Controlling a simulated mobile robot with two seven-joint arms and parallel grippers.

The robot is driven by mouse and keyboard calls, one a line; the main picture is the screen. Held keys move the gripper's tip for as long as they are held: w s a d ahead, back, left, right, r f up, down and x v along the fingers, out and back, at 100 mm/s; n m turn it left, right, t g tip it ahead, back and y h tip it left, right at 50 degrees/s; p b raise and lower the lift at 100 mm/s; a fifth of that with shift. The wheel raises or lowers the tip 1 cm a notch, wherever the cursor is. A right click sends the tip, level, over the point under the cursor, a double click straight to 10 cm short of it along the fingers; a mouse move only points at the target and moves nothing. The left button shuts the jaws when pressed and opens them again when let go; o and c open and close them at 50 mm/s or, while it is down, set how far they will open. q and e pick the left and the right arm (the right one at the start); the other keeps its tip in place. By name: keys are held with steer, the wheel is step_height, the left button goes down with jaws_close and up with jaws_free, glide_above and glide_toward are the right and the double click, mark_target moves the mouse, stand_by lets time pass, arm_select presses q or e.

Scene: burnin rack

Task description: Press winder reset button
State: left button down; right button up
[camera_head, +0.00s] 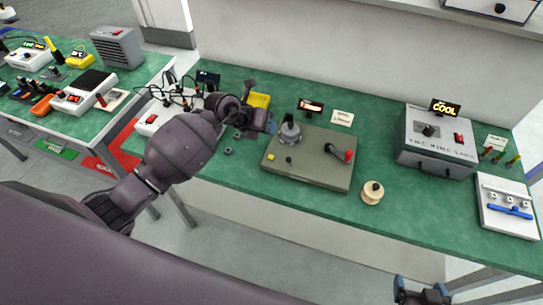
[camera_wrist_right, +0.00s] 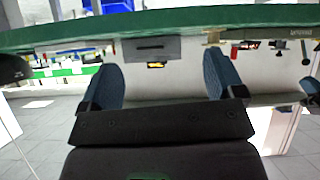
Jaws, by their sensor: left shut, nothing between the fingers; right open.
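The winder (camera_head: 315,172) is a flat olive-grey box on the green bench in the head view. It has a grey spindle (camera_head: 290,131) at its back left and a red-knobbed crank (camera_head: 345,155) at its right. A small yellow square button (camera_head: 271,157) sits at its front left corner. My left gripper (camera_head: 271,127) is shut and empty, just behind and left of the winder, apart from the yellow button. My right gripper (camera_head: 422,297) is low in front of the bench, and its open, empty fingers show in the right wrist view (camera_wrist_right: 165,85).
A cream spool (camera_head: 372,192) stands right of the winder. A grey oven-like box (camera_head: 438,140) with a COOL display is farther right, beside a white panel with a blue bar (camera_head: 508,207). A display and a small sign (camera_head: 342,118) stand behind the winder. The bench front is mostly clear.

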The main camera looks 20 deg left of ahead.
steer(key=shift+w+r, duration=0.1)
steer(key=shift+r, duration=0.1)
arm_select(q)
steer(key=shift+f, duration=0.1)
arm_select(e)
steer(key=shift+f, duration=0.1)
arm_select(q)
steer(key=b, duration=0.6)
glide_above(270, 156)
step_height(270, 156, down, 7)
steer(key=shift+a, duration=0.1)
steer(key=shift+f+b, duration=0.6)
steer(key=shift+f, duration=0.2)
arm_select(e)
step_height(270, 156, down, 7)
steer(key=shift+r, duration=0.2)
steer(key=shift+w+r, duration=0.1)
steer(key=shift+w+a+r, duration=0.1)
steer(key=shift+w+r, duration=0.2)
steer(key=shift+w, duration=0.15)
steer(key=shift+s, duration=0.15)
